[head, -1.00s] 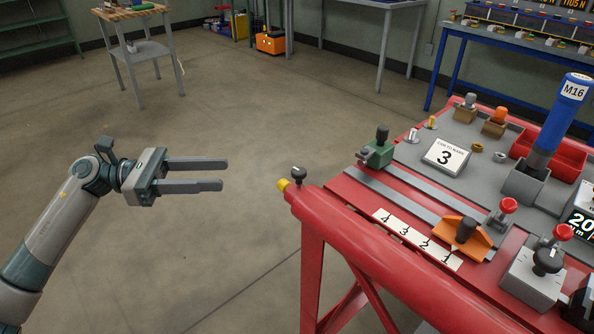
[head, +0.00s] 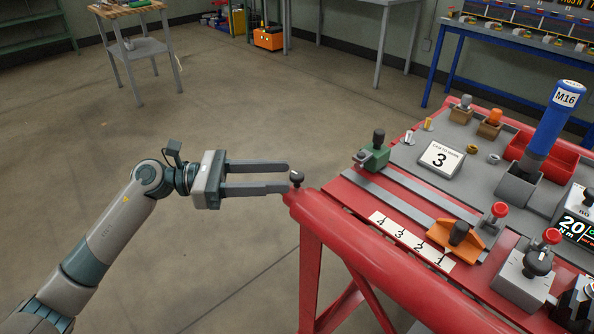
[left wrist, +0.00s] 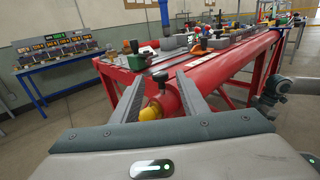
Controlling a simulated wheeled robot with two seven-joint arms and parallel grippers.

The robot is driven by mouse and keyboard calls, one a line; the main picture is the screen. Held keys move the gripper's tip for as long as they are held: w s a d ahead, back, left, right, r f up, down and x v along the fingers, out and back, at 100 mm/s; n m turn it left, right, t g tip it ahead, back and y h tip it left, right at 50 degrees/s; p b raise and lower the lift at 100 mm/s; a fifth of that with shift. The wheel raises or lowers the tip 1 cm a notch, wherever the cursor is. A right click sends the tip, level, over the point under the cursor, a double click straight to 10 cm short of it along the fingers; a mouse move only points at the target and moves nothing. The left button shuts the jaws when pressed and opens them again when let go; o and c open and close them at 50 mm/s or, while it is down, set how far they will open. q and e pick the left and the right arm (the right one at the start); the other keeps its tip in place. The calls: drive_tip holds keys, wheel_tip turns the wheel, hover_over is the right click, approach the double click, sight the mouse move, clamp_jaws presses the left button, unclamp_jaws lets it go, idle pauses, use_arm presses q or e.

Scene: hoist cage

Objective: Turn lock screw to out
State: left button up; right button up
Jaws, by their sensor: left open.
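A black knob (head: 297,178) stands on the left end of the red tube (head: 365,250) along the bench's front edge; it looks like the lock screw. Its setting cannot be read. My left gripper (head: 288,177) is open and level, with its fingertips right beside the knob in the head view. In the left wrist view the knob (left wrist: 159,77) and the yellow end cap (left wrist: 150,113) show between the two open fingers (left wrist: 160,84). In the head view the cap is hidden behind the fingers. I cannot tell whether a finger touches the knob. My right gripper is not seen.
The floor left of the bench is clear.

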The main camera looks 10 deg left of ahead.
sight(297, 174)
use_arm(q)
drive_tip(key=x, duration=0.3)
drive_tip(key=shift+w+d+p, duration=0.1)
drive_tip(key=shift+d+p, duration=0.25)
drive_tip(key=shift+w+d, duration=0.2)
drive_tip(key=shift+d, duration=0.3)
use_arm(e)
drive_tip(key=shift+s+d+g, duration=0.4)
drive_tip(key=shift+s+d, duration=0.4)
use_arm(q)
drive_tip(key=c, duration=1)
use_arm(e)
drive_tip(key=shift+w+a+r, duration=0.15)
